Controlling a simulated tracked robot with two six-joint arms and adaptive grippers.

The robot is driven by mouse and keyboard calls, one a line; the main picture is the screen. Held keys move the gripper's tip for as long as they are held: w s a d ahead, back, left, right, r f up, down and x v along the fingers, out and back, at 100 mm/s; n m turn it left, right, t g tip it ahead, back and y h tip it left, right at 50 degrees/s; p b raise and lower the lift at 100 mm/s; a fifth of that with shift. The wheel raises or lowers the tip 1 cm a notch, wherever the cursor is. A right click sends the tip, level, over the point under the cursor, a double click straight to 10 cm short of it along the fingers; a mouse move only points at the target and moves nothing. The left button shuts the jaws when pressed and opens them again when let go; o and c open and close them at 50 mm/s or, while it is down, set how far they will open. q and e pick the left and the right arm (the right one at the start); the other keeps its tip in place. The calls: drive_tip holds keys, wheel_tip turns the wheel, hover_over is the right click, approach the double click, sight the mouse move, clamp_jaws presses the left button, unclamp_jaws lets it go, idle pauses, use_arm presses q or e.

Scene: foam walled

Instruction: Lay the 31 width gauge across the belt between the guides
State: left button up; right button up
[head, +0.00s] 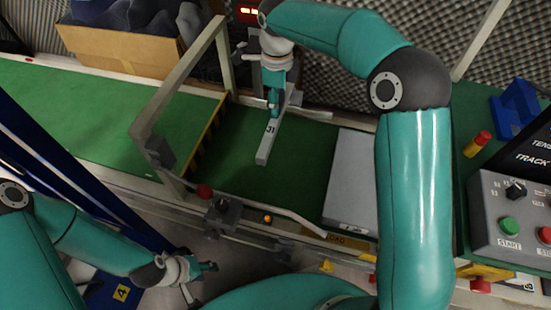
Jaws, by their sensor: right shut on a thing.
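The width gauge (266,148), a light grey bar marked 31, is over the green belt (299,165), its length running from the far side toward the near side. My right gripper (273,103) is shut on it near its far part. I cannot tell whether the bar touches the belt. A pale curved rail (290,215) runs along the belt's near side; the far side is partly hidden by my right arm. My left gripper (207,267) is low at the left, in front of the belt, away from the gauge; its fingers are too small to read.
A metal frame (180,82) spans the belt left of the gauge. A grey plate-like block (351,178) lies to the right. A control box (507,222) with knobs and buttons stands at far right. A cardboard box (120,48) is behind the belt.

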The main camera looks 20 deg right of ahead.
wheel_tip(320, 180, down, 19)
drive_tip(key=b, duration=0.4)
drive_tip(key=shift+f+b, duration=0.15)
drive_tip(key=shift+b, duration=0.15)
drive_tip(key=o, duration=1.3)
wheel_tip(320, 180, up, 12)
drive_tip(key=p, duration=0.3)
